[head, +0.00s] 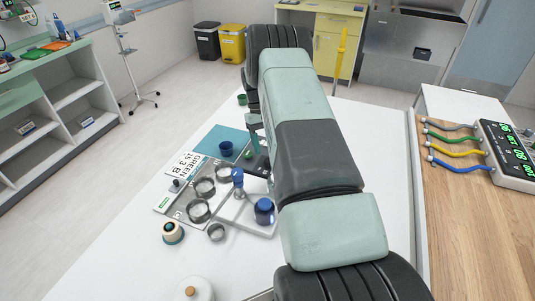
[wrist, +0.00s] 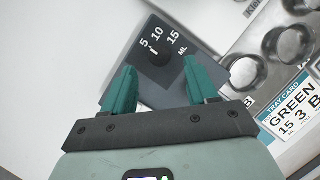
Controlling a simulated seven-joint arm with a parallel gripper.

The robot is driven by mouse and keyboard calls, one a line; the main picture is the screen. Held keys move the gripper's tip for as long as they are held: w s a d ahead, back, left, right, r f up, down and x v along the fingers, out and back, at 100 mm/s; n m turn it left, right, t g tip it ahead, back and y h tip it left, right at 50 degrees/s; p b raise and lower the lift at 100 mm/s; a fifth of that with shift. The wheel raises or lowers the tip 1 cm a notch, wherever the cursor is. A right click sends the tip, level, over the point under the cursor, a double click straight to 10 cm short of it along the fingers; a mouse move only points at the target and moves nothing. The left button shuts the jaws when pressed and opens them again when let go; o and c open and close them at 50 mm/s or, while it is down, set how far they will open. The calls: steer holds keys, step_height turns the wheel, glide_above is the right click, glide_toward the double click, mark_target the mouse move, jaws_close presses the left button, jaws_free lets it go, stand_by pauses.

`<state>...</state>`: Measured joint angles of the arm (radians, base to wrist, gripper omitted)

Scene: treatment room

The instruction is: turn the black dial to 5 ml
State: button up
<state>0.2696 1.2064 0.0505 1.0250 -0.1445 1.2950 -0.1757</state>
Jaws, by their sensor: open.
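The black dial (wrist: 158,53) sits on a dark grey plate (wrist: 160,92) in the wrist view. White marks 5, 10, 15 and ML are printed along the plate's far side. A small white pointer on the dial faces the marks near 5 and 10; I cannot tell exactly which it meets. My gripper (wrist: 160,68) is open, with its green fingers on either side of and just short of the dial. I cannot tell whether they touch the plate. In the head view my arm hides most of this area.
A metal tray (wrist: 237,45) with round holders lies right of the dial in the wrist view, with a GREEN 15 3 B card (wrist: 297,108).

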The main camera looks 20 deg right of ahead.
steer(key=v, duration=0.6)
steer(key=shift+w+r, duration=0.1)
steer(key=shift+r, duration=0.05)
steer(key=s+a+r+t, duration=0.1)
steer(key=s+a+r, duration=0.2)
steer(key=r, duration=0.6)
steer(key=s+a+r+t, duration=0.2)
steer(key=s+a+r, duration=0.1)
steer(key=r, duration=0.5)
steer(key=s+a+r+t, duration=0.1)
steer(key=s+a+r, duration=0.2)
steer(key=r, duration=0.6)
steer(key=s+a+r+t, duration=0.1)
steer(key=s+a+t, duration=0.2)
steer(key=s, duration=1)
steer(key=s+a+r+t, duration=0.2)
steer(key=s+a+t, duration=0.1)
steer(key=s, duration=1.1)
steer(key=shift+a+r, duration=0.3)
steer(key=shift+a, duration=0.15)
